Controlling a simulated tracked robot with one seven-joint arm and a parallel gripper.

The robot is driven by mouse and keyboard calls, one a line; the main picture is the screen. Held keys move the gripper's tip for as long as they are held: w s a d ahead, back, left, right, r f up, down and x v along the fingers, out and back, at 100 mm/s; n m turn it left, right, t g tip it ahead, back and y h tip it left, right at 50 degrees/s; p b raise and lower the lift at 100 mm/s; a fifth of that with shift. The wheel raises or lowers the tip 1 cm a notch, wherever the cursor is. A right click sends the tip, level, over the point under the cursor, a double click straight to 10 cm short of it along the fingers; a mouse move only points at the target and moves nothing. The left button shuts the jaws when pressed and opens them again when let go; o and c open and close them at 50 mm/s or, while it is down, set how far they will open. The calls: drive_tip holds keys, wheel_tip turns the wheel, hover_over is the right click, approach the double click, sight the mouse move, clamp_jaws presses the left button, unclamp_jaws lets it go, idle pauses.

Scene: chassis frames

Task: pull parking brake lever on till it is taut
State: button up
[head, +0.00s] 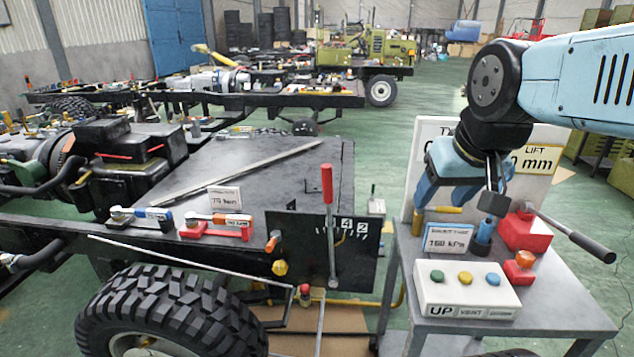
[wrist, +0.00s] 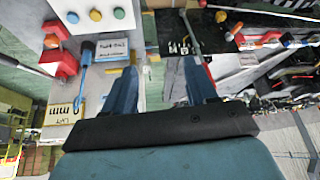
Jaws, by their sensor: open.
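The lever (head: 327,190) has a red grip and a thin grey shaft. It stands nearly upright in the head view, in front of a black plate (head: 355,265) with white number marks. My gripper (head: 452,190) is above the cart at the right, well to the right of the lever and apart from it. In the wrist view my gripper (wrist: 162,80) shows two blue fingers spread wide with nothing between them. There the lever's shaft (wrist: 191,28) shows beyond the right finger, which hides part of the red grip.
A grey cart (head: 545,315) at the right carries a white button box (head: 468,290), a red block (head: 524,232) with a bar and signs. A large tyre (head: 170,315) stands at front left. Labelled wrenches (head: 217,227) lie on the chassis. Open air lies between lever and cart.

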drive_tip(key=w+a+f+m+g+y, duration=0.6)
drive_tip(key=w+a+f+m+y, duration=0.2)
drive_tip(key=w+m+y, duration=0.3)
drive_tip(key=w+d+f+m+t+y, duration=0.2)
drive_tip(key=w+f+m+t+y, duration=0.15)
drive_tip(key=w+m, duration=0.4)
drive_tip(key=w+d+f+m+t+y, duration=0.25)
drive_tip(key=w+f+m+t, duration=0.2)
drive_tip(key=w, duration=0.55)
drive_tip(key=f+x, duration=0.1)
drive_tip(key=x, duration=1.2)
drive_tip(key=shift+w+a+n+g+h, duration=0.2)
drive_tip(key=shift+a+n+g+h, duration=0.1)
drive_tip(key=shift+n, duration=0.1)
drive_tip(key=shift+r, duration=0.1)
drive_tip(key=shift+c, duration=0.5)
drive_tip(key=shift+d, duration=0.1)
clamp_jaws()
